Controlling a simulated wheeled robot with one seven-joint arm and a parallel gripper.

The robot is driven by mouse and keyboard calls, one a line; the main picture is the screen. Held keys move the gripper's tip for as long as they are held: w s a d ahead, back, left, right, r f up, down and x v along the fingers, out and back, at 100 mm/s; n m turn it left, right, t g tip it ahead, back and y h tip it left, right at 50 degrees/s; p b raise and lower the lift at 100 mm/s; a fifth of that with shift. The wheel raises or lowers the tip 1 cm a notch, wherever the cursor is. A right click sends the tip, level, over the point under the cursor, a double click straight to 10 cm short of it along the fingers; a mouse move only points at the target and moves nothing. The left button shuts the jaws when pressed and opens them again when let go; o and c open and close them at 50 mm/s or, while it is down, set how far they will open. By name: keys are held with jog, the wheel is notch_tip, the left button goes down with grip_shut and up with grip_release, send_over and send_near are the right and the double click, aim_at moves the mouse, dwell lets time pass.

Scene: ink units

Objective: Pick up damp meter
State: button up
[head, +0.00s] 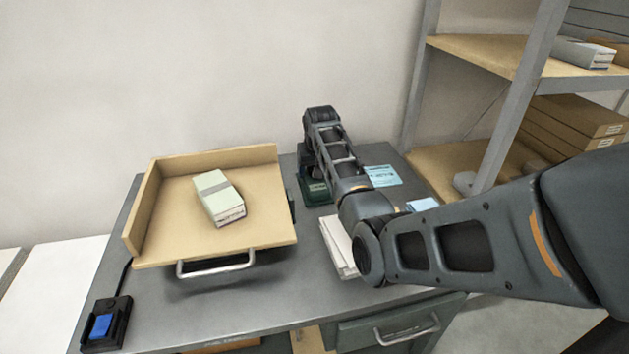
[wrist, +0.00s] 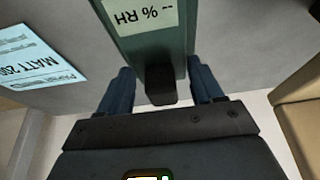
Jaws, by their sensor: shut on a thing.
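The damp meter is a dark green box; its pale label reading "-- % RH" shows upside down at the top of the wrist view (wrist: 142,38). My gripper (wrist: 160,76) has its two blue fingers on either side of the meter's narrow dark end and is shut on it. In the head view the meter (head: 317,191) is at the back of the grey table, below my gripper (head: 309,172), which my arm partly hides. I cannot tell whether the meter touches the table.
A wooden tray (head: 150,215) with a metal handle holds a pale green box (head: 219,198). Light blue cards (head: 383,175) and a white stack (head: 338,247) lie near my arm. A black device with a blue top (head: 103,325) sits front left. Metal shelving (head: 492,140) stands right.

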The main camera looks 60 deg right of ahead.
jog(key=c, duration=0.5)
jog(key=shift+o, duration=0.2)
